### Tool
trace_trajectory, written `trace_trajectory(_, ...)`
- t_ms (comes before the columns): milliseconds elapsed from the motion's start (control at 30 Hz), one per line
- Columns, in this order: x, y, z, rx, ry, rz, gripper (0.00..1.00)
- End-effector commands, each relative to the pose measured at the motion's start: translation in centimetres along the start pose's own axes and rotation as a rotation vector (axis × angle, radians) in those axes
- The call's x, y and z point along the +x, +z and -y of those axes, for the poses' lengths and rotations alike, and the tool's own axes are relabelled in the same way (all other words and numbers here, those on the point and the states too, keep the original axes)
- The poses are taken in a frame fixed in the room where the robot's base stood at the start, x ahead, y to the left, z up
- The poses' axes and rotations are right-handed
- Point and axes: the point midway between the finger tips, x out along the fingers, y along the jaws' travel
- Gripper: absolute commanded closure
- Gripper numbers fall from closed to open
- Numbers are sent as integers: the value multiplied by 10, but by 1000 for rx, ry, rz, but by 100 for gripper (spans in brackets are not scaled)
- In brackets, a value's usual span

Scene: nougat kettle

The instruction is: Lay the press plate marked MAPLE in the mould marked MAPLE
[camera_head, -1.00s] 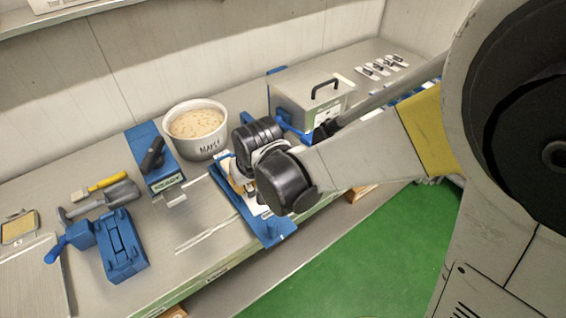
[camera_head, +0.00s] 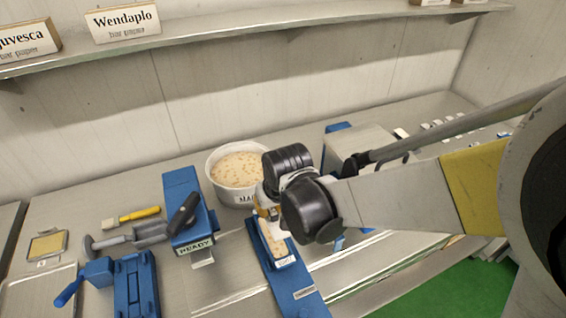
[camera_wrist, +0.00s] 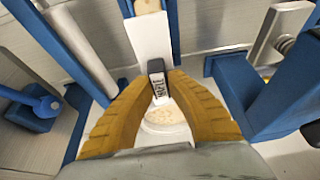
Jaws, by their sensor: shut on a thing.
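My gripper (camera_wrist: 158,76) is shut on the dark upright grip of the press plate (camera_wrist: 157,84), whose tag reads MAPLE. A white flat strip (camera_wrist: 150,42) extends beyond the grip and looks like the plate itself. Pale flecked nougat (camera_wrist: 147,6) shows past its far end, and more between the fingers. In the head view my gripper (camera_head: 266,203) is over the far part of a narrow nougat-filled mould (camera_head: 285,263) on a blue base (camera_head: 297,290). The mould's small label is unreadable. Whether the plate touches the nougat cannot be told.
A white kettle (camera_head: 228,190) of flecked nougat stands just behind my gripper. A blue stand marked READY (camera_head: 184,205) is left of the mould, with a scoop, a yellow-handled tool (camera_head: 135,216) and a blue clamp (camera_head: 132,285) further left. A metal box (camera_head: 360,142) stands right.

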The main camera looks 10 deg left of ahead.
Motion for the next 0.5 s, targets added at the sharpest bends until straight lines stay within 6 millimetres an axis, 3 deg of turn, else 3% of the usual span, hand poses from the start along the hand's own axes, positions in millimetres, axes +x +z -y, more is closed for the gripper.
trace_trajectory(267, 8, 4, 0, 0, 0, 0, 100)
trace_trajectory(500, 32, 13, 0, 0, 0, 0, 100)
